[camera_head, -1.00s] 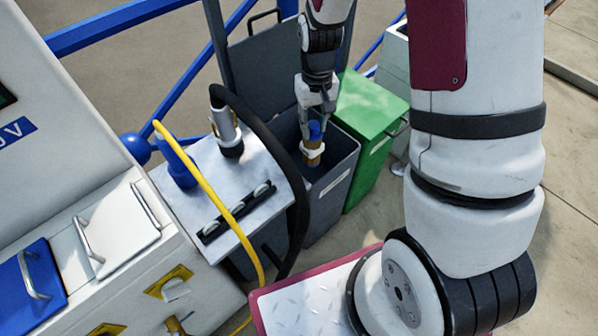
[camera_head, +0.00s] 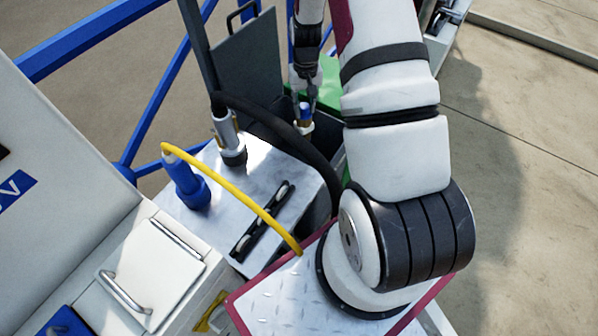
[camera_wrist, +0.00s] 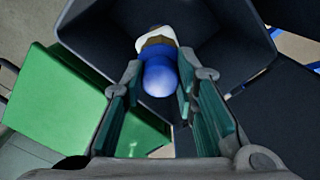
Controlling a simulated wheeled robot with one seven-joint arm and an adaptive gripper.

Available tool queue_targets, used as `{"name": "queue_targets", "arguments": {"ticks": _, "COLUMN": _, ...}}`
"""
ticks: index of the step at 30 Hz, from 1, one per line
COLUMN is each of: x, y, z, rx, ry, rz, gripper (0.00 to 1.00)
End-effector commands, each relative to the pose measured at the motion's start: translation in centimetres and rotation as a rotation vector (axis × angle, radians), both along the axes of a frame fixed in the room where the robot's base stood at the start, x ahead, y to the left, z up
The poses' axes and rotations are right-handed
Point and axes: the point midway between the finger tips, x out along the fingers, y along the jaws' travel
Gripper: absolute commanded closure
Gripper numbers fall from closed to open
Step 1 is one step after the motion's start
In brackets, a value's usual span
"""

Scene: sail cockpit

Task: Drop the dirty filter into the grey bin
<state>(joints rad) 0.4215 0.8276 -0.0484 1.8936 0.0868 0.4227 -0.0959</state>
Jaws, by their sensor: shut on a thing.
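My gripper (camera_head: 304,96) is shut on the dirty filter (camera_head: 305,113), which has a blue top, a brown body and a white collar. In the wrist view, the filter (camera_wrist: 160,76) sits between my fingers, blue end toward the camera, with the dark bin interior (camera_wrist: 215,58) beyond it. The grey bin (camera_head: 329,157) is open, its lid (camera_head: 246,65) raised. The filter is over or inside its mouth; the exact depth is unclear. My arm and a black hose hide much of the bin in the head view.
A green bin stands beside the grey one, clear in the wrist view (camera_wrist: 60,95). A metal-topped cabinet (camera_head: 205,215) carries a blue plug (camera_head: 187,186), a yellow cable (camera_head: 222,189) and a thick black hose (camera_head: 270,118) close to the bin. Blue rails (camera_head: 150,105) run behind.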

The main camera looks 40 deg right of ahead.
Motion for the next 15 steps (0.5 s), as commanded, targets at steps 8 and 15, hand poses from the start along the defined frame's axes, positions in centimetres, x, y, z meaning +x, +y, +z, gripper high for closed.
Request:
{"name": "queue_targets", "arguments": {"ticks": 8, "x": 0.0, "y": 0.0, "z": -2.4, "rx": 0.0, "ry": 0.001, "rz": 0.001, "gripper": 1.0}}
{"name": "queue_targets", "arguments": {"ticks": 15, "x": 0.0, "y": 0.0, "z": -2.4, "rx": 0.0, "ry": 0.0, "rz": 0.0, "gripper": 1.0}}
